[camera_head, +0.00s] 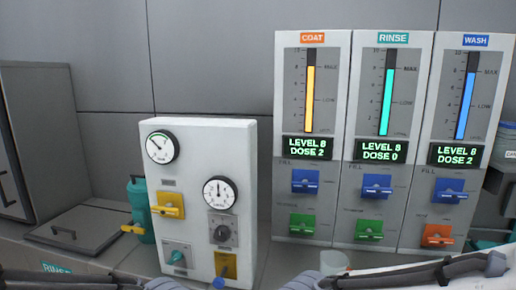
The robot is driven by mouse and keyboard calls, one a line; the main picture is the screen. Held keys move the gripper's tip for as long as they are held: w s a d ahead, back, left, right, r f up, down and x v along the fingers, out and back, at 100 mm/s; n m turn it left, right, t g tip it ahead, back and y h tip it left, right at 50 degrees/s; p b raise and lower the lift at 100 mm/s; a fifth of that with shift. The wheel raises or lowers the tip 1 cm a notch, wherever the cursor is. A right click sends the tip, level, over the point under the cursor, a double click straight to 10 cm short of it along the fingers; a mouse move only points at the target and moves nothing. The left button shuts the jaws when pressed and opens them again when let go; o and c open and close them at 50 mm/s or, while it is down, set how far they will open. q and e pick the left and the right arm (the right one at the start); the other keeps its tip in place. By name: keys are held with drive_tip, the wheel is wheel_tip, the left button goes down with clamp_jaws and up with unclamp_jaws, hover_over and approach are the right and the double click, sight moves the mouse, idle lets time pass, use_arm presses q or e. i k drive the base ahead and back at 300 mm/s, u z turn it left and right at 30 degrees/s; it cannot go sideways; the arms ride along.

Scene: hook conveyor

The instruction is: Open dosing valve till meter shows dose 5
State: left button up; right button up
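Three dosing panels stand side by side at the right: COAT (310,150), RINSE (384,150) and WASH (460,150). COAT reads LEVEL 8 DOSE 2, RINSE reads LEVEL 8 DOSE 0, and WASH reads LEVEL 8 DOSE 2. Each has a blue FILL valve handle above a lower valve handle: green on COAT (302,224), green on RINSE (369,230), orange on WASH (437,236). My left gripper (162,284) and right gripper (308,281) are low at the bottom edge, apart from the panels. Their fingers are largely cut off, so their opening is unclear.
A white box (195,145) with two round gauges, yellow handles and a knob stands left of the panels. A teal canister (141,212) is beside it. A grey hatch (85,232) lies at left.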

sight(436, 240)
drive_tip(key=z, duration=1.35)
